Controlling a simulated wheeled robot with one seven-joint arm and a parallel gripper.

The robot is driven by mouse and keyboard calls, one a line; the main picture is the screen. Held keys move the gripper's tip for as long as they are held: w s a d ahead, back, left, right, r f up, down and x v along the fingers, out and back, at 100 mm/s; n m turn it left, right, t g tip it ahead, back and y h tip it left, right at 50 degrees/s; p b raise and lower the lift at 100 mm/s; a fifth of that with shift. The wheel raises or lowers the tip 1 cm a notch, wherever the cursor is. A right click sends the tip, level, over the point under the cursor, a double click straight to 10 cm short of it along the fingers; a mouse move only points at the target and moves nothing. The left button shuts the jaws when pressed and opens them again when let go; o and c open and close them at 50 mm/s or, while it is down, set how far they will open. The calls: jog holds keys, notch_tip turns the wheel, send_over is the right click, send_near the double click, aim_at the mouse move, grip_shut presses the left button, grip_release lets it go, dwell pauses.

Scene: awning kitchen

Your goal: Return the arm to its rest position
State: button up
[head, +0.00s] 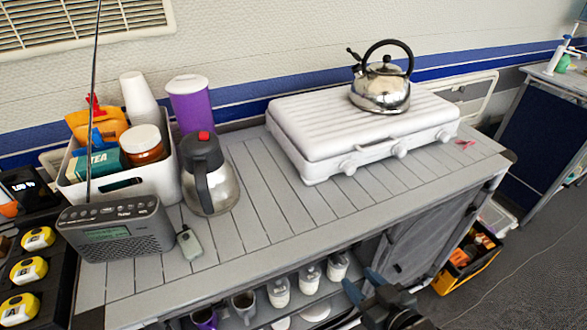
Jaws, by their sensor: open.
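My gripper (362,284) shows at the bottom of the head view, right of centre. It is dark, with two bluish fingers spread apart and nothing seen between them. It is in front of the grey slatted table (290,222), beside the lower shelf's opening and below the tabletop's front edge in the picture. Only the end of my arm shows; the rest is out of frame.
The tabletop holds a white stove (350,125) with a kettle (381,85), a coffee pot (208,175), a radio (118,230) and a white bin (165,180). Mugs and jars (310,277) stand on the lower shelf. A yellow-black crate (467,262) sits on the floor at right.

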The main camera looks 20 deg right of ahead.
jog(key=s+a+r, duration=0.3)
jog(key=s+r, duration=0.6)
jog(key=s, duration=0.3)
jog(key=s+a+r+t, duration=0.1)
jog(key=s+a+r, duration=0.2)
jog(key=s+r, duration=0.6)
jog(key=v, duration=0.4)
jog(key=shift+s+f, duration=0.2)
jog(key=shift+s, duration=0.05)
